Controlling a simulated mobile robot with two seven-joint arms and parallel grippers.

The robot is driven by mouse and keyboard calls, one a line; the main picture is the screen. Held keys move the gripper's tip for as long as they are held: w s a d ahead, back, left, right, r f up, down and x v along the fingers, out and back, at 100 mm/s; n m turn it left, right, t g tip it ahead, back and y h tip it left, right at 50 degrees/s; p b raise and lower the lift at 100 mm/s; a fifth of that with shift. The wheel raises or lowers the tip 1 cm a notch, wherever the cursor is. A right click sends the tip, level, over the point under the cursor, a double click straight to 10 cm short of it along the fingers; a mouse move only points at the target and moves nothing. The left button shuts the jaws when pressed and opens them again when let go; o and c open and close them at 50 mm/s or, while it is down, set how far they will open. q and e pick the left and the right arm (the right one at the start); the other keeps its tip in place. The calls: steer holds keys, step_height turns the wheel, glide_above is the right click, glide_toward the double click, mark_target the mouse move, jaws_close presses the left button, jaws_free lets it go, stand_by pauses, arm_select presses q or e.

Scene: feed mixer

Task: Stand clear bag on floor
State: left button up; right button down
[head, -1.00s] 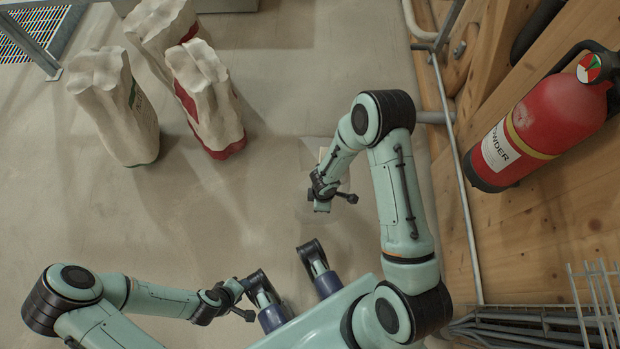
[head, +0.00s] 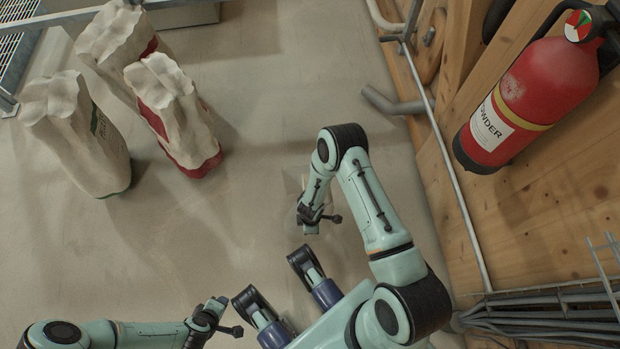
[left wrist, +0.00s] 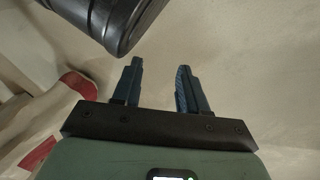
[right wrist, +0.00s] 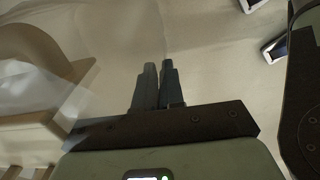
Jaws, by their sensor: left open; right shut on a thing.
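The clear bag (right wrist: 112,48) shows in the right wrist view as a faint see-through sheet, left of and around my fingertips. My right gripper (right wrist: 157,72) is shut on it, its fingers nearly together. In the head view only a faint trace of the bag shows by my right wrist, over the floor; its lower end and whether it touches the floor cannot be told. My left gripper (left wrist: 159,72) is open and empty above bare floor (head: 250,200).
Several white paper sacks with red or green bands, one of them here (head: 175,110), stand at upper left. A red fire extinguisher (head: 525,100) hangs on the wooden wall (head: 540,220) at right, with a metal pipe (head: 460,190) along it. The middle floor is clear.

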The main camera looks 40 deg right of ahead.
arm_select(q)
steer(key=shift+s+a+f+g, duration=0.1)
steer(key=shift+s+f+g, duration=0.2)
steer(key=shift+s+f, duration=0.45)
arm_select(e)
steer(key=shift+f, duration=1.05)
steer(key=shift+f, duration=0.15)
steer(key=c, duration=1.2)
jaws_free()
arm_select(q)
steer(key=shift+s+f, duration=0.1)
steer(key=shift+s, duration=0.1)
